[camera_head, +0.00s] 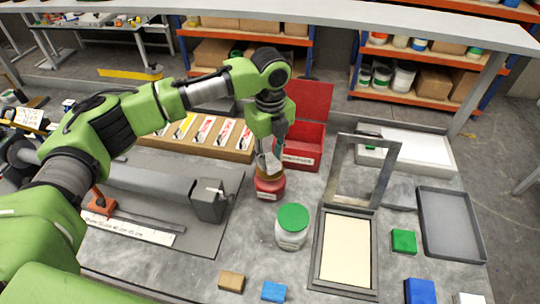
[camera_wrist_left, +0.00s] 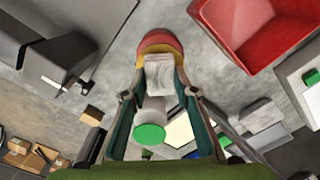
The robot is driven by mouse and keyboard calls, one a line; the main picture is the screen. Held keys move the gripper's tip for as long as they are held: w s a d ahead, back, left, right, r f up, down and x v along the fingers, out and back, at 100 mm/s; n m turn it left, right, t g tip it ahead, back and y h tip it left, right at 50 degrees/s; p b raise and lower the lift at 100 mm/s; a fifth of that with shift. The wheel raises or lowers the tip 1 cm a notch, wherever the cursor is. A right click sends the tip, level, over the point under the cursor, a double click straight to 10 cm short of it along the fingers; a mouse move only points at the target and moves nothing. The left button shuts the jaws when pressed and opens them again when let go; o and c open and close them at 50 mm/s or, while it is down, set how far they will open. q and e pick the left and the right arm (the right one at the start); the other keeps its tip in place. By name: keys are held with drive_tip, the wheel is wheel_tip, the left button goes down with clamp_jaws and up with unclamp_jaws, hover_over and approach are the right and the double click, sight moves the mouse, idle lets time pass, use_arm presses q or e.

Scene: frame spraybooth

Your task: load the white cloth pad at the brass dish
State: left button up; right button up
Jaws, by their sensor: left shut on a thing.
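My left gripper (camera_head: 270,145) points down and is shut on the white cloth pad (camera_head: 272,163), which also shows between the fingers in the left wrist view (camera_wrist_left: 158,76). The brass dish (camera_head: 262,172) is on top of a round red base with a pale label, just under the pad. In the left wrist view the brass rim (camera_wrist_left: 158,50) shows just beyond the pad's end. The pad covers part of the dish, and I cannot tell whether they touch. My right gripper is in neither view.
A white jar with a green lid (camera_head: 292,222) stands in front of the dish. An open red box (camera_head: 302,148) is behind it. A hinged frame (camera_head: 348,245) and a grey tray (camera_head: 450,224) are at right. A grey clamp block (camera_head: 210,202) is at left.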

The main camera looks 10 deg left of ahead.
sight(270, 160)
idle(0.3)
use_arm(q)
drive_tip(key=shift+f, duration=0.7)
idle(0.5)
drive_tip(key=shift+f, duration=0.35)
idle(0.6)
wheel_tip(270, 160, up, 7)
drive_tip(key=p, duration=0.7)
drive_tip(key=shift+p, duration=0.35)
idle(0.6)
